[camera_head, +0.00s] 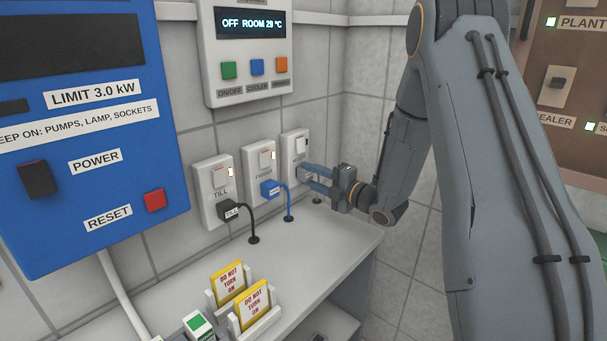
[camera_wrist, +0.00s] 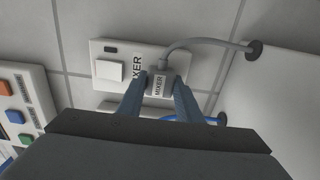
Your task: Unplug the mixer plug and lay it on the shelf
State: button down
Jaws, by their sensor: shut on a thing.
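The mixer plug (camera_wrist: 158,86) is a grey plug labelled MIXER, and it shows in the wrist view between my two fingers. It sits at the mixer socket (camera_wrist: 112,68), a white wall plate with a square switch. I cannot tell whether the plug is fully seated in it. My gripper (camera_head: 307,180) is shut on the plug; in the head view the fingers hide most of it. A grey cord (camera_wrist: 200,42) runs from the plug to a dark grommet. The shelf (camera_head: 300,250) is the white ledge below the sockets.
Left of my gripper are the blue fridge plug (camera_head: 270,189) and the black till plug (camera_head: 229,211), each with a cord to the shelf. Two DO NOT TURN ON signs (camera_head: 252,304) stand at the shelf's front left. The shelf's middle is clear.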

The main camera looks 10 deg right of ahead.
aim_at(310, 175)
jog(key=shift+p+v, duration=0.45)
jog(key=shift+v, duration=2.3)
